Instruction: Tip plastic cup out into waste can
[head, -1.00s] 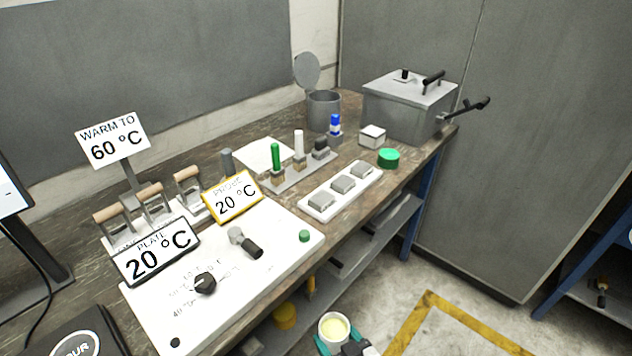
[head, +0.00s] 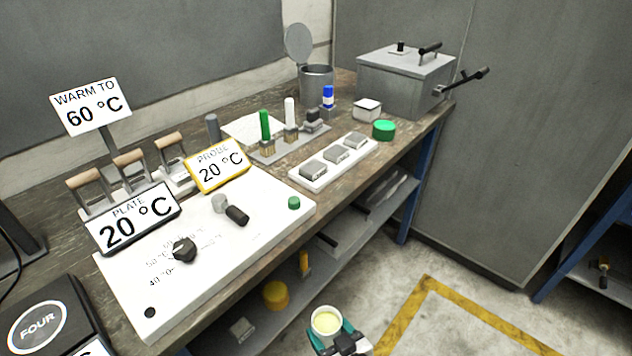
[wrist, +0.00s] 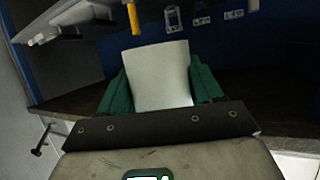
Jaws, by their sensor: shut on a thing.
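The plastic cup (head: 327,321) is white, upright as far as I can tell, with pale yellow contents showing at its top. My gripper (head: 329,335), with teal fingers, is shut on it in front of the bench, low over the floor side. In the wrist view the cup (wrist: 160,75) fills the space between the two teal fingers (wrist: 158,92). A grey metal can (head: 317,85) with its round lid raised stands at the back of the bench, left of the grey box; it looks like the waste can.
Floor at right is clear.

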